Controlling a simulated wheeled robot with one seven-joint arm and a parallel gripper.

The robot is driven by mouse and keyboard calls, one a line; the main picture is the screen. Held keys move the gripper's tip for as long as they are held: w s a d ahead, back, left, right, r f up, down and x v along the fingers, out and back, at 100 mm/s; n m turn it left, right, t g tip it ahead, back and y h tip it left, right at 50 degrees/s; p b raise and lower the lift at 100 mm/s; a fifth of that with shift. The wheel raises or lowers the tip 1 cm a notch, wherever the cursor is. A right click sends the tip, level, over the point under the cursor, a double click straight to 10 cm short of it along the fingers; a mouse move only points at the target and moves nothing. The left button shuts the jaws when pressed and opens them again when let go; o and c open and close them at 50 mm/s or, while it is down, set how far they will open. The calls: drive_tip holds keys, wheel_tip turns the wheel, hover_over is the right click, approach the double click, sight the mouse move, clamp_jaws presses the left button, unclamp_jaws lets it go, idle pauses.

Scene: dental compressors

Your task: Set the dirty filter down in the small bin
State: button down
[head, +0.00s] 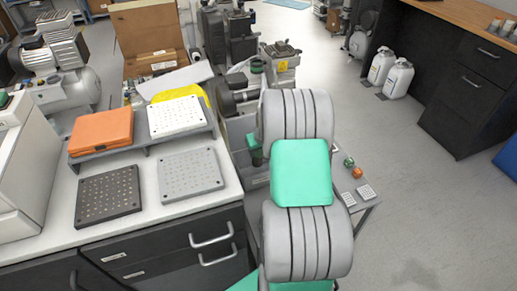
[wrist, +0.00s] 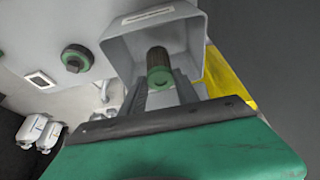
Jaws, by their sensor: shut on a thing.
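The dirty filter (wrist: 159,67), a dark ribbed cylinder with a green end cap, shows in the wrist view between the two fingers of my gripper (wrist: 161,92). My gripper is shut on it. The small grey bin (wrist: 119,47), with a white label on its rim, lies behind the filter in this view. The filter overlaps the bin's opening; I cannot tell how far inside it is. In the head view my arm hides the gripper and the held filter, and I cannot make out the bin clearly.
A green-rimmed round part (wrist: 76,58) lies on the grey surface beside the bin, near a white card (wrist: 41,80). In the head view an orange part (head: 358,173) lies there too. A counter with trays (head: 108,196) stands left. Open floor (head: 430,190) lies right.

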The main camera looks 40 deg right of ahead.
sight(259, 165)
drive_tip(key=shift+f+b, duration=2.35)
drive_tip(key=shift+f, duration=1.65)
drive_tip(key=shift+s, duration=0.2)
drive_tip(key=shift+f, duration=0.3)
drive_tip(key=c, duration=0.8)
unclamp_jaws()
drive_tip(key=shift+c, duration=0.2)
drive_tip(key=shift+o, duration=0.4)
drive_tip(key=o, duration=0.4)
